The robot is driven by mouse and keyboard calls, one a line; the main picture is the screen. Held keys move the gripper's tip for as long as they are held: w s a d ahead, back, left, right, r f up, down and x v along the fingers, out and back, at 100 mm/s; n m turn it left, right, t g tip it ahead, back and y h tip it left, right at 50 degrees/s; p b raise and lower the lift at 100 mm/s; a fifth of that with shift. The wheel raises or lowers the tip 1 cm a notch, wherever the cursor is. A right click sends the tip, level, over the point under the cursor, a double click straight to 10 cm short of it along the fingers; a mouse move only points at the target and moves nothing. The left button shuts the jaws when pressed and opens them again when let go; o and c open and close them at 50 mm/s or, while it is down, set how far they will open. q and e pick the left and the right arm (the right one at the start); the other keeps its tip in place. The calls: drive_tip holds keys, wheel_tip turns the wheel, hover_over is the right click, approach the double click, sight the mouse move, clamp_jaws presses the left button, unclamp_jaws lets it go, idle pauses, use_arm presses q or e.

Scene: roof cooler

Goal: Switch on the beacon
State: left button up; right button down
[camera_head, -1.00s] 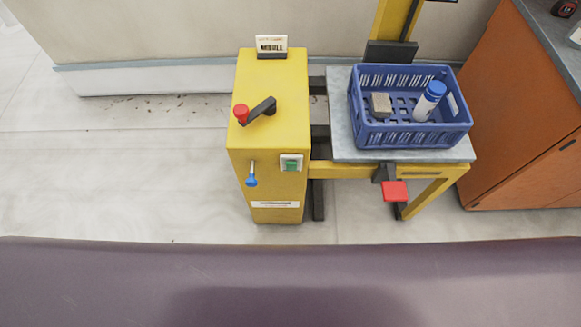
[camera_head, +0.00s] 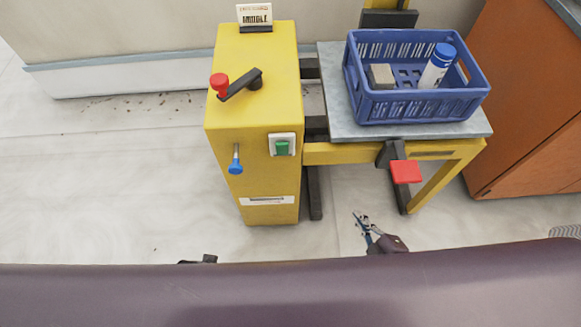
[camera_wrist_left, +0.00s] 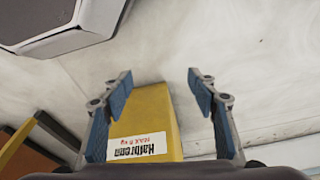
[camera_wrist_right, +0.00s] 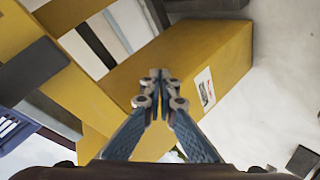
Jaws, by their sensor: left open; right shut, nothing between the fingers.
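No beacon can be made out in these views. A yellow cabinet (camera_head: 255,60) carries a green switch (camera_head: 282,148) in a white frame on its front. Left of it hangs a blue-tipped lever (camera_head: 236,160). A black crank with a red knob (camera_head: 219,84) sits on top. My right gripper (camera_head: 359,220) is shut and empty, right of the cabinet's foot and below the red pedal (camera_head: 406,171). In the right wrist view its tips (camera_wrist_right: 160,80) appear in front of yellow parts. My left gripper (camera_wrist_left: 160,85) is open and empty, with the labelled yellow cabinet (camera_wrist_left: 155,105) beyond its fingers.
A grey-topped yellow stand (camera_head: 333,80) is right of the cabinet, holding a blue crate (camera_head: 420,107) with a grey block (camera_head: 381,75) and a blue-capped bottle (camera_head: 437,66). An orange cupboard (camera_head: 530,110) stands farther right. The floor left of the cabinet is clear.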

sight(278, 147)
use_arm(q)
wheel_tip(278, 147, up, 10)
drive_tip(key=w+t+b, duration=0.1)
drive_tip(key=w+b, duration=0.1)
drive_tip(key=b, duration=0.8)
drive_tip(key=shift+w+f, duration=0.25)
drive_tip(key=shift+w, duration=0.1)
use_arm(e)
drive_tip(key=s+a+r+n+y, duration=0.1)
drive_tip(key=a+r+n+y, duration=0.4)
drive_tip(key=r, duration=0.4)
drive_tip(key=s+a+r+n+t+y, duration=0.1)
drive_tip(key=a+r+n+y, duration=0.4)
drive_tip(key=a+r+n, duration=0.3)
wheel_tip(278, 147, up, 3)
drive_tip(key=shift+f+n+t, duration=0.2)
drive_tip(key=shift+n+t, duration=0.1)
drive_tip(key=shift+n, duration=0.3)
